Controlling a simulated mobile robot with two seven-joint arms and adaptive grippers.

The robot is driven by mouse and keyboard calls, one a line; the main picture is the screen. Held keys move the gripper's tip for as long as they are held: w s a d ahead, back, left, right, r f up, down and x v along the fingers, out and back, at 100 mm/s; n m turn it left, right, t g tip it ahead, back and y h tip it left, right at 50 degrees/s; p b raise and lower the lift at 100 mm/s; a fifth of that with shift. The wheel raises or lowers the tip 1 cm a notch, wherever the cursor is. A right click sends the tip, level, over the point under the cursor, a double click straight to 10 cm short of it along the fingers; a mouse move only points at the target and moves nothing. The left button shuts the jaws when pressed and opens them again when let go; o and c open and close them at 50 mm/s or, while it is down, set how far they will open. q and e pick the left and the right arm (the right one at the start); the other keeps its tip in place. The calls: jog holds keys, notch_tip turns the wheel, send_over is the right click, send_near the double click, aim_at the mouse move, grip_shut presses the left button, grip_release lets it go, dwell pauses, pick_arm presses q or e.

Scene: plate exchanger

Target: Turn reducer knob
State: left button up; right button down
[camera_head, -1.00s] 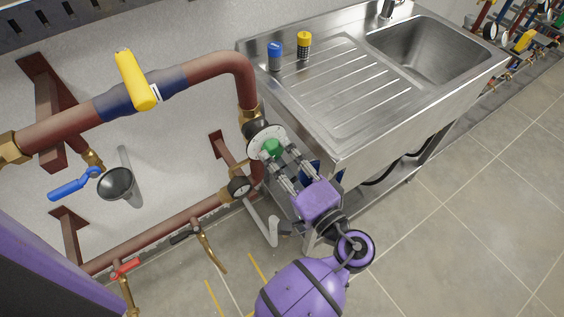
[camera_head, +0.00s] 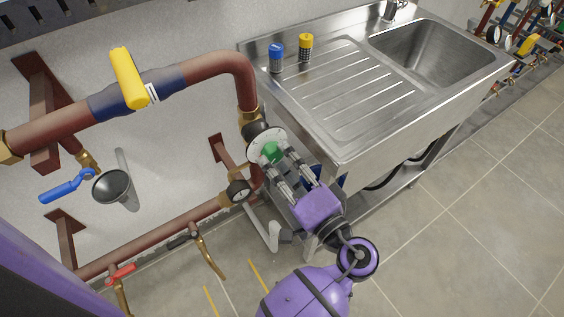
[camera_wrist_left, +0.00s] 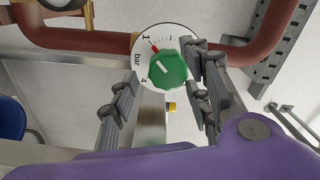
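The green reducer knob (camera_head: 270,151) sits on a round white dial on the brown pipe, left of the sink. In the left wrist view the knob (camera_wrist_left: 168,69) has a white mark and a red pointer, with "bar", 1 and 4 on the dial (camera_wrist_left: 149,38). My left gripper (camera_head: 279,164) is at the knob with its fingers apart. In the left wrist view the right finger is close beside the knob and the left finger is lower left, with a gap. I cannot tell whether either touches. My right gripper is not in view.
A steel sink (camera_head: 345,130) stands right of the dial, with a blue-capped (camera_head: 276,57) and a yellow-capped container (camera_head: 305,47) on it. A yellow handle (camera_head: 130,78) sits on the upper pipe.

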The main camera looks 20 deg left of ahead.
pick_arm(q)
jog(key=shift+r, duration=0.15)
jog(key=v, duration=1.2)
dwell(0.3)
